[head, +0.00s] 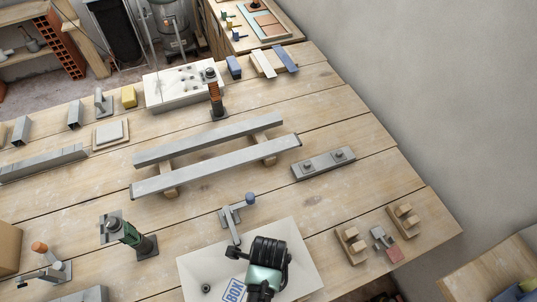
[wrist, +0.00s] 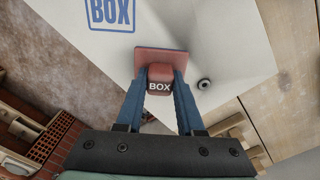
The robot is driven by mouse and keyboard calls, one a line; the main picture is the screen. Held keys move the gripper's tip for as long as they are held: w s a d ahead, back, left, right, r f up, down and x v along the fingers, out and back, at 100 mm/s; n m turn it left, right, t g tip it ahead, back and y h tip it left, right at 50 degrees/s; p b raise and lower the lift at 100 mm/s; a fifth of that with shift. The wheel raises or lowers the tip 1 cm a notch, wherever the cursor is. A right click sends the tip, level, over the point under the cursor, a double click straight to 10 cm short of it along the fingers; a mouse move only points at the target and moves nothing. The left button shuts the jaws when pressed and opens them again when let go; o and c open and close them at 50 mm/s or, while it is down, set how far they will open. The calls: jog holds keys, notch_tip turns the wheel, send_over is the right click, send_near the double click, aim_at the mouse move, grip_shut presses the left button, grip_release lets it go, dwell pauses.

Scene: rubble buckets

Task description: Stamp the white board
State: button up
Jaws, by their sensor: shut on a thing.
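The white board (head: 205,265) lies at the near edge of the table. It bears a blue framed "BOX" print (head: 235,290), which also shows in the wrist view (wrist: 112,12). A small dark round fitting (head: 206,288) is on the board. My gripper (wrist: 160,78) is shut on a red stamp (wrist: 150,60) labelled "BOX", with one blue finger on each side. The stamp is over the board beside the print. I cannot tell whether it touches the board. In the head view my arm hides the stamp and part of the board.
Wooden holders (head: 352,246) with a small red-and-grey item stand right of the board. A clamp with a blue knob (head: 235,210) stands just behind it. A green-handled tool (head: 131,236) stands to the left. Long grey bars (head: 215,165) lie mid-table. Bare wood lies at right (head: 375,185).

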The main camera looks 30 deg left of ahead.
jog(key=shift+f, duration=0.6)
dwell(1.6)
notch_tip(320, 180, up, 7)
jog(key=p, duration=0.7)
jog(key=shift+r, duration=0.1)
jog(key=shift+w, duration=0.1)
dwell(1.2)
